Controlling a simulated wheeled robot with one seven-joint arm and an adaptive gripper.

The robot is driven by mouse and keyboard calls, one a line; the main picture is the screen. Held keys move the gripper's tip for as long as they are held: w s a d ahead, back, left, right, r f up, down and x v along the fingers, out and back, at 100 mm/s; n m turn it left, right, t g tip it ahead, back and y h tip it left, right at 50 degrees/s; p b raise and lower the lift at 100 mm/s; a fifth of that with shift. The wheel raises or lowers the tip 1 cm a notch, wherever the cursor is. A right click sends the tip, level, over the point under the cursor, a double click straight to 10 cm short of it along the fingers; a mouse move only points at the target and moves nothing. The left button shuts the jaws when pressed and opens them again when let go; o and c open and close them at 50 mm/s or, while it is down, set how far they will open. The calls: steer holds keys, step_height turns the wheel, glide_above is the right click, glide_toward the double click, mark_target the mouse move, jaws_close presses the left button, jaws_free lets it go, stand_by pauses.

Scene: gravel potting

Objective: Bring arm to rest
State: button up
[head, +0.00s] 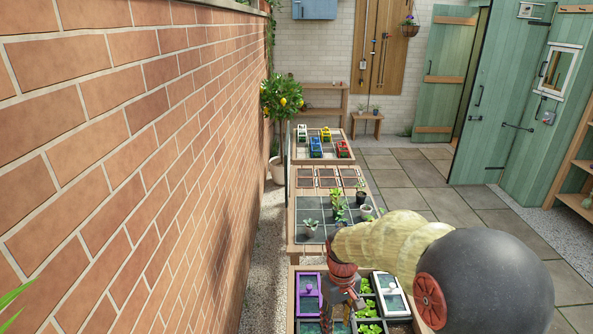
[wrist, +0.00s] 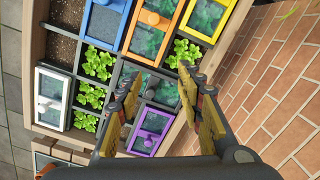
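My gripper (wrist: 160,82) hangs over a divided planter bed (head: 293,290) in the wrist view, its two yellow-padded fingers apart with nothing seen held between them. In the head view my gripper (head: 341,304) is low at the bottom centre, partly hidden by its own wrist. My arm reaches in from the right, bent over the bed, and covers part of it. I cannot tell the exact height of the fingertips above the bed.
The bed holds framed lids: purple (wrist: 152,132), white (wrist: 52,98), blue (wrist: 105,22), orange (wrist: 153,28) and yellow (wrist: 206,17). Leafy seedlings (wrist: 98,62) fill other compartments. A brick wall (head: 130,130) runs close on the left. Potted plants (head: 338,205) stand on a table beyond. Paving (head: 410,180) lies open at right.

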steer(key=s+d+r+m+t, duration=0.2)
steer(key=s+d+r+t, duration=0.1)
steer(key=s+r, duration=0.7)
steer(key=s+d+r+m+t, duration=0.3)
steer(key=s+d+r, duration=0.1)
steer(key=s+r, duration=0.7)
steer(key=shift+s+d, duration=0.35)
steer(key=shift+s, duration=0.5)
steer(key=shift+d+r, duration=0.1)
steer(key=shift+r, duration=0.05)
